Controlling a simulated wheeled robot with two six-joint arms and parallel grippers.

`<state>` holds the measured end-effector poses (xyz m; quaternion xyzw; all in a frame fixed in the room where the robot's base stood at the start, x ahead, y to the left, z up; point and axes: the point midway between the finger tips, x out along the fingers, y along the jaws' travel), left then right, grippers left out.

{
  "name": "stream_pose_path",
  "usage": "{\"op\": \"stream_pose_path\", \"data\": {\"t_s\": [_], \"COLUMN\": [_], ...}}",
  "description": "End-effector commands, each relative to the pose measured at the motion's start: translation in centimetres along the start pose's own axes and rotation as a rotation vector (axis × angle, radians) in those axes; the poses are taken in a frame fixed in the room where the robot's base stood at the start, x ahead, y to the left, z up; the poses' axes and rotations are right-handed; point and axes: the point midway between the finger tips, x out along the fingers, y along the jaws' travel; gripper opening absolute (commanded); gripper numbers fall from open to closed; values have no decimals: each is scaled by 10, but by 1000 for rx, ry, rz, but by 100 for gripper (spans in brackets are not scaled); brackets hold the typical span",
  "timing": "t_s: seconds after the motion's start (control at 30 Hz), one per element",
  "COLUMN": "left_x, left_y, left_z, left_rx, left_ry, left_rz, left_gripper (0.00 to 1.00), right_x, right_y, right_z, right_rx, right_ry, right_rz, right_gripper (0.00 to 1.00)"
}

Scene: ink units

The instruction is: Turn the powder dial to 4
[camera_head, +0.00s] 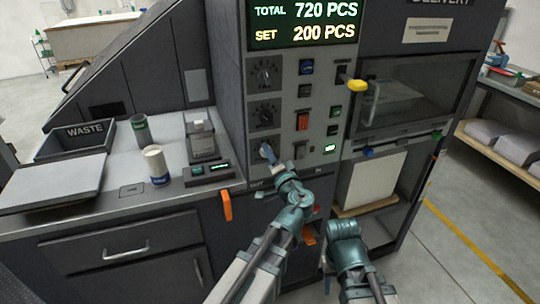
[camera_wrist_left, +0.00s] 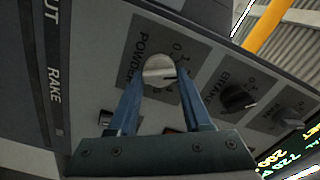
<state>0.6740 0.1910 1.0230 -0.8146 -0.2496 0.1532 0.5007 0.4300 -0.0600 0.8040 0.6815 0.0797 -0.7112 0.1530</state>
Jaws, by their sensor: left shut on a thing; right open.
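The powder dial (camera_wrist_left: 158,68) is a pale round knob with a dark mark on its right side, on a grey panel labelled POWDER in the left wrist view. My left gripper (camera_wrist_left: 160,82) is shut on it, one blue finger on each side. In the head view my left gripper (camera_head: 269,154) reaches the lowest of the column of dials and hides most of this dial. The scale numbers around it are mostly hidden or too small to read. My right gripper (camera_head: 345,230) is low in front of the machine, apart from the dial; its fingers are hard to make out.
A display (camera_head: 303,24) reads TOTAL 720 PCS, SET 200 PCS. An orange handle (camera_head: 226,205) sticks out below the bench edge at left.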

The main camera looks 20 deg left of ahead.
Motion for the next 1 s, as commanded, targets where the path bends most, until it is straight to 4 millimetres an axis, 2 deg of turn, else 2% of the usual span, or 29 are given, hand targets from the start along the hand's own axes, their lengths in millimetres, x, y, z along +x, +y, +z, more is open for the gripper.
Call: {"op": "stream_pose_path", "data": {"t_s": [1.0], "left_x": [-1], "left_y": [6], "left_z": [3], "left_rx": [945], "left_ry": [2], "left_rz": [3], "left_gripper": [0], "right_x": [6], "right_y": [-1], "right_z": [0], "right_rx": [0], "right_ry": [0], "right_rz": [0], "right_gripper": [50]}}
